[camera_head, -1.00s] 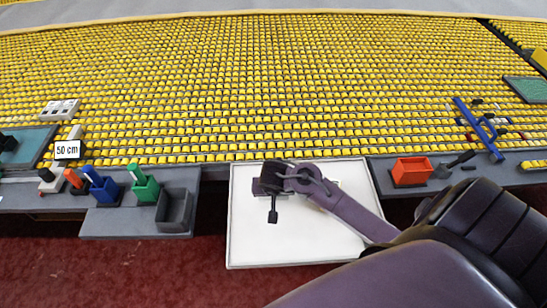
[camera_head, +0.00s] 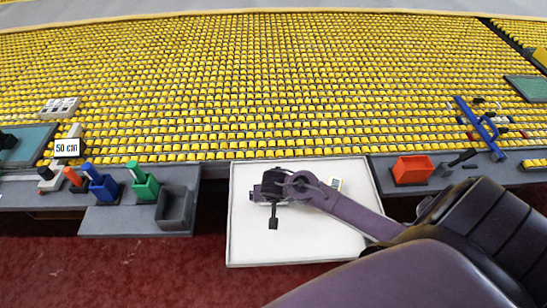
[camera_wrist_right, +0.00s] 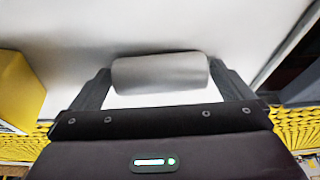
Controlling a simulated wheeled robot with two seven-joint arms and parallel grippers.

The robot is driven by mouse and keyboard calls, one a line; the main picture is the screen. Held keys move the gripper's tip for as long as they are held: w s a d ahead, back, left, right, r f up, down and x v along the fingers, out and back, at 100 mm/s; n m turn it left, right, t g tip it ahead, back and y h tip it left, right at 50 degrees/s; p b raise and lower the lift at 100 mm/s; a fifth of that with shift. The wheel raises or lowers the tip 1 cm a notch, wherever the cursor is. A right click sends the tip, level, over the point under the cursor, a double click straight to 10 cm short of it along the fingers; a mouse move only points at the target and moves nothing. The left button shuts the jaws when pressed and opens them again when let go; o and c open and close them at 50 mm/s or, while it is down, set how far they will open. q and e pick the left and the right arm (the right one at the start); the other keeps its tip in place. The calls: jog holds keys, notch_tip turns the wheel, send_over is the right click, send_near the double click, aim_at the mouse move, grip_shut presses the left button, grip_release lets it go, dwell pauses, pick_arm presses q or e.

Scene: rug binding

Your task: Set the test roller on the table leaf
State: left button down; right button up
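The test roller (camera_wrist_right: 160,73) is a plain grey cylinder in the right wrist view. It lies crosswise between the two dark fingers of my right gripper (camera_head: 270,198), which meet its two ends with no clear gap. In the head view the gripper mostly hides the roller. The table leaf (camera_head: 300,238) is a white square panel at the front middle. My right gripper is over its left part, and the leaf's white surface (camera_wrist_right: 60,20) lies behind the roller. I cannot tell whether the roller touches the leaf. My left gripper is out of view.
An orange bin (camera_head: 412,170) stands right of the leaf. A grey bin (camera_head: 175,208) and a green holder (camera_head: 146,187) stand left. Yellow rug rows lie behind. The leaf's front is clear.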

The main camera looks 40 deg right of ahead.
jog(key=shift+s+a+r, duration=0.1)
jog(key=shift+r, duration=0.35)
jog(key=v, duration=1.1)
jog(key=shift+r, duration=0.2)
jog(key=shift+s, duration=0.1)
